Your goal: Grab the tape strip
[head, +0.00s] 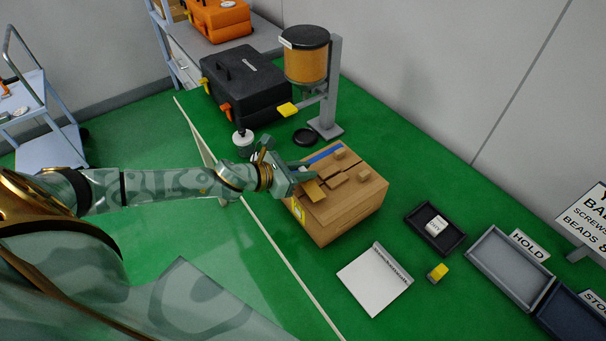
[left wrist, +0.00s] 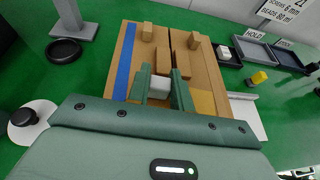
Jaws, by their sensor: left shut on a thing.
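A cardboard box (head: 340,217) stands on the green table, with a dark seam along its top in the left wrist view. A blue strip (head: 325,152) lies flat along one side of the top; it also shows in the left wrist view (left wrist: 125,62). My left gripper (head: 304,174) is over the near part of the box top, beside the blue strip and apart from it. Its fingers are shut on a small pale grey piece (left wrist: 159,88). I cannot tell whether this is the tape strip. My right gripper is not in view.
Several small tan blocks (head: 335,179) and a yellowish patch (left wrist: 205,102) are on the box top. A dispenser (head: 306,66) and black case (head: 245,87) stand behind. A white pad (head: 373,283), dark tray (head: 449,240) and yellow block (head: 438,271) lie right, with green table between.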

